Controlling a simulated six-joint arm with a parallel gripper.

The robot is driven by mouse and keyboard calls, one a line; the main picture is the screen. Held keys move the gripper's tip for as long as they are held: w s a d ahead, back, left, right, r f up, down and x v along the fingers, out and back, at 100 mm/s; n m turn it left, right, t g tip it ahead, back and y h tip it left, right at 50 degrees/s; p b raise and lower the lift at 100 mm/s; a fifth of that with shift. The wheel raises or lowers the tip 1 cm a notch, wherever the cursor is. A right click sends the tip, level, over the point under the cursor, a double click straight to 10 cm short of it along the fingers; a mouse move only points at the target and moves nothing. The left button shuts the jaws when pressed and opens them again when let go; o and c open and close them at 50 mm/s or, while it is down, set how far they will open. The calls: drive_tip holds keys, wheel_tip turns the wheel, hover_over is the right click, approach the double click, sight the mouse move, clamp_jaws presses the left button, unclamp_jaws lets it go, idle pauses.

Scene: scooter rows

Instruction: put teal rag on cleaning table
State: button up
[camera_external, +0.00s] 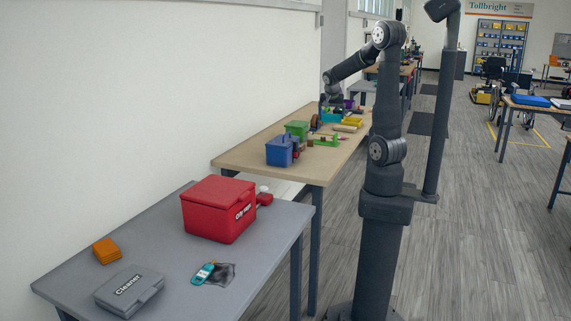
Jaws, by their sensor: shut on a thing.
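My gripper (330,103) is small and far off, low over the wooden table (240,153). A small teal patch, seemingly the teal rag (332,117), shows right under it. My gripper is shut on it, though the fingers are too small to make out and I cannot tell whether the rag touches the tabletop. The grey table (165,228) in front, seemingly the cleaning table, holds a grey case marked Cleaner (128,290), a red lidded box (218,209), orange cloths or pads (106,251) and a teal bottle (204,273) on a dark cloth (222,275).
On the wooden table, a blue box (282,150), a green box (297,130), a green tray (325,140) and a yellow item (352,122) crowd around my gripper. The grey table has bare room at its middle and front edge. A wall runs along the left.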

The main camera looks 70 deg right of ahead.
drive_tip(key=w+a+r+n+t+y, duration=0.1)
drive_tip(key=w+a+n+t+y, duration=0.15)
drive_tip(key=w+a+n, duration=1.2)
drive_tip(key=w+a+n+y, duration=0.1)
drive_tip(key=w+a, duration=0.4)
drive_tip(key=a, duration=0.6)
drive_tip(key=w+a+n+y, duration=0.1)
drive_tip(key=w+a, duration=0.5)
drive_tip(key=a, duration=0.5)
drive_tip(key=w+a+n+y, duration=0.1)
drive_tip(key=w+a, duration=0.4)
drive_tip(key=a, duration=0.6)
drive_tip(key=s+a+n+y, duration=0.2)
drive_tip(key=a+n, duration=0.3)
drive_tip(key=a, duration=1.3)
drive_tip(key=n+g+y, duration=0.1)
drive_tip(key=n+g, duration=0.3)
drive_tip(key=n, duration=0.7)
hover_over(200, 310)
drive_tip(key=d, duration=0.2)
drive_tip(key=shift+t, duration=0.25)
wheel_tip(200, 310, down, 18)
drive_tip(key=shift+a+r, duration=0.1)
drive_tip(key=shift+r, duration=0.1)
drive_tip(key=shift+y, duration=0.25)
drive_tip(key=shift+f, duration=2)
